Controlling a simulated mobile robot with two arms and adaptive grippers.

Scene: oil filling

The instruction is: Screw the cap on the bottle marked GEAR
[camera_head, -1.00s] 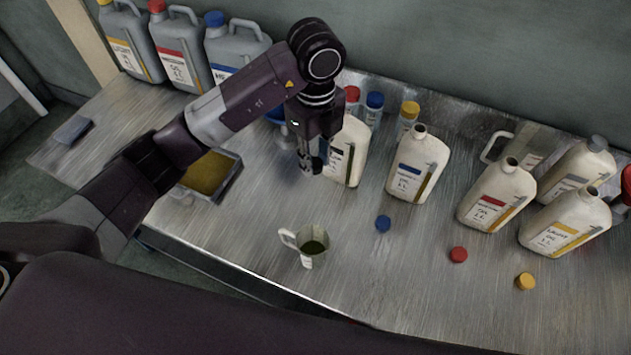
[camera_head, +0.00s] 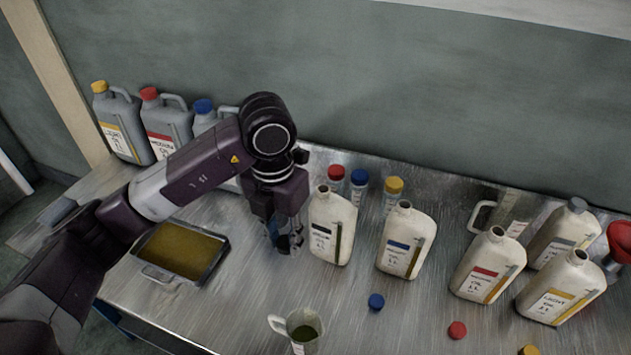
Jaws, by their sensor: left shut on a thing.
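A cream bottle with a black label band (camera_head: 331,228) stands upright at mid-table with its neck open. Its lettering is too small to read; it may be the GEAR bottle. My left gripper (camera_head: 287,243) points down just left of it, low over the table, shut on a small dark thing. This looks like a dark cap, mostly hidden by the fingers. Loose caps lie on the table: blue (camera_head: 376,301), red (camera_head: 457,330) and yellow (camera_head: 529,350). My right gripper is not in view.
Other cream bottles with blue (camera_head: 405,243), red (camera_head: 487,268) and yellow (camera_head: 560,290) labels stand to the right. A tray of oil (camera_head: 222,262) lies left of my gripper; a measuring jug (camera_head: 306,322) stands in front. Grey canisters (camera_head: 125,125) are at back left.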

